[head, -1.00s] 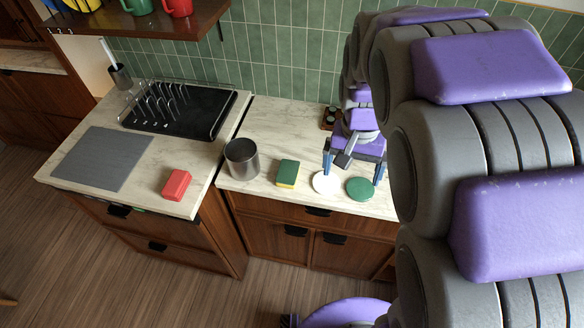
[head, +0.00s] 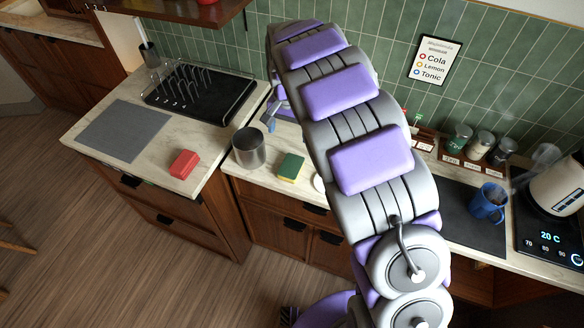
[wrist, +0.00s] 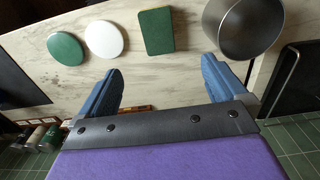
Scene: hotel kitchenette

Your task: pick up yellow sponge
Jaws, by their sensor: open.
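The sponge (head: 290,166) has a green top and a yellow side. It lies on the marble counter, right of a grey metal cylinder (head: 249,148), and also shows in the wrist view (wrist: 157,31) at the top middle. My gripper (wrist: 159,65) is open and empty; its two blue fingers point toward the counter, with the sponge ahead of the gap between them, apart from both. In the head view my arm hides most of the gripper; only a blue finger bit shows behind the cylinder.
A white disc (wrist: 103,39) and a green disc (wrist: 66,54) lie beside the sponge. The cylinder stands close on its other side. A red block (head: 184,164), a grey mat (head: 124,134) and a black dish rack (head: 200,95) are on the left counter. A blue mug (head: 488,204) stands at right.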

